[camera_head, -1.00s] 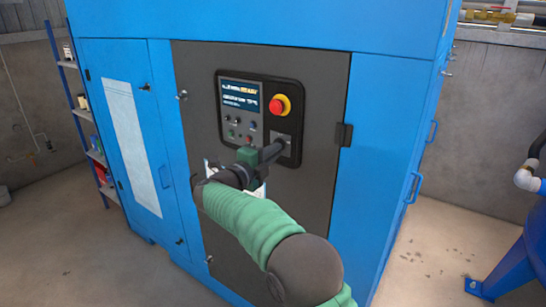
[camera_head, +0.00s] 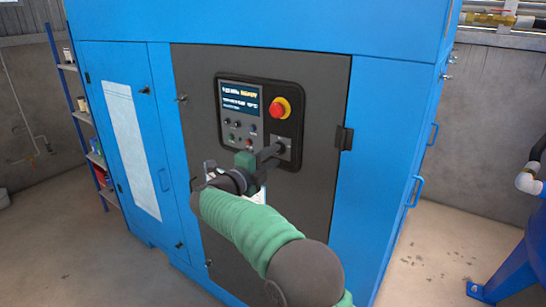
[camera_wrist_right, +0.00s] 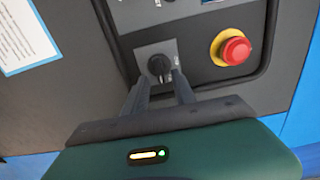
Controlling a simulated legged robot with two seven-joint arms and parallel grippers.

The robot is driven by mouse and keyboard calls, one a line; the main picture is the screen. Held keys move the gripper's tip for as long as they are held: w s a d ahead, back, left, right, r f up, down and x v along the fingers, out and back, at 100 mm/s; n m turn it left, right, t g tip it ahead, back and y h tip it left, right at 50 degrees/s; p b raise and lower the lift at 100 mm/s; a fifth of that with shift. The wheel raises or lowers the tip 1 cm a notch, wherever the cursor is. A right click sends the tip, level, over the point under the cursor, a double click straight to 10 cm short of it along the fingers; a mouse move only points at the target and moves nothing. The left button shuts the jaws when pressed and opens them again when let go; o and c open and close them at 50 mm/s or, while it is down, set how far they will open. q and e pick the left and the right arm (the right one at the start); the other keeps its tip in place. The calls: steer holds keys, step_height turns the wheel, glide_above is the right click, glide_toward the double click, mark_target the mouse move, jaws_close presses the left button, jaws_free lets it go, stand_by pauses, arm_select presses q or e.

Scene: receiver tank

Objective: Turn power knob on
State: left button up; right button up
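The power knob (camera_wrist_right: 159,66) is a small dark round knob with a pale pointer line, on a grey square plate. In the head view my gripper covers it, and only part of the plate (camera_head: 287,153) shows, at the panel's lower right. My right gripper (camera_head: 275,151) reaches the plate from the lower left. In the right wrist view its two fingers (camera_wrist_right: 162,77) are apart, one to each side of the knob's lower part. I cannot tell whether they touch it. My left gripper is not in view.
A red emergency button (camera_wrist_right: 235,51) on a yellow ring sits close to the knob; in the head view it is above the plate. The black panel also carries a lit screen (camera_head: 240,102) and small buttons. A dark door latch (camera_head: 345,138) is to the right.

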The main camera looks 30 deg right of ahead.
steer(key=v, duration=1.5)
steer(key=shift+s+a, duration=0.15)
steer(key=shift+a, duration=0.2)
steer(key=shift+f, duration=0.1)
